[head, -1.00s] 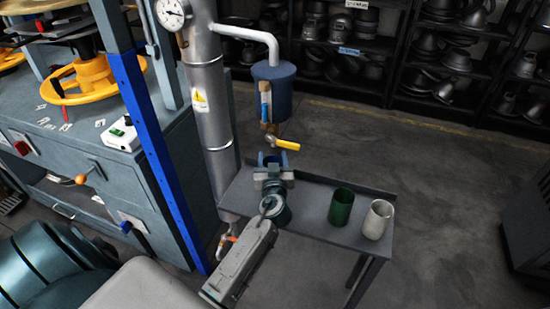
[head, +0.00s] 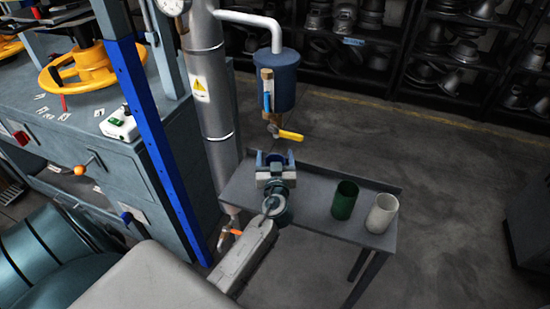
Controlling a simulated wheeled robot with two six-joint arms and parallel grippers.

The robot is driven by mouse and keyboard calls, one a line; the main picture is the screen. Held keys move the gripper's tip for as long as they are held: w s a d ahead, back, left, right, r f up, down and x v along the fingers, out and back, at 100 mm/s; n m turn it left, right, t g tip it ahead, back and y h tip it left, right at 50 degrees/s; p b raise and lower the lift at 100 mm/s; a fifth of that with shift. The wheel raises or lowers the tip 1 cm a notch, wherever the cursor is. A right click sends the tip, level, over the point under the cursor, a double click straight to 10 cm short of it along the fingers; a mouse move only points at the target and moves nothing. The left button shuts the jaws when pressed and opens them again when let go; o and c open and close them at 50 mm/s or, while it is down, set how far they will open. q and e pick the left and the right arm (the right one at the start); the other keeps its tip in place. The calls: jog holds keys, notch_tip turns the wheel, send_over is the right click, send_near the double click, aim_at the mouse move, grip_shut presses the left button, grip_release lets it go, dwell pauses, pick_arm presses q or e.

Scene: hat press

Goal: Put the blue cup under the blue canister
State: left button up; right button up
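The blue canister (head: 273,82) hangs from a white pipe, with a valve and a yellow handle (head: 291,136) below it. The blue cup (head: 276,157) is at the near-left part of the grey table, below the valve in the picture. Its lower part is hidden by my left gripper (head: 275,162). The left gripper's fingers are apart, one on each side of the cup, and look open. I cannot tell whether they touch it. My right gripper is not in view.
A green cup (head: 344,200) and a white cup (head: 381,213) stand on the table (head: 315,190) to the right. A silver column (head: 212,110) and a blue post (head: 146,135) rise to the left. Shelves stand behind.

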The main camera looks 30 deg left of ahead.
pick_arm(q)
jog(key=shift+s+d+f, duration=0.1)
jog(key=shift+s+d, duration=0.05)
jog(key=shift+s, duration=0.05)
jog(key=b+v, duration=0.3)
jog(key=v, duration=0.8)
jog(key=shift+s, duration=0.2)
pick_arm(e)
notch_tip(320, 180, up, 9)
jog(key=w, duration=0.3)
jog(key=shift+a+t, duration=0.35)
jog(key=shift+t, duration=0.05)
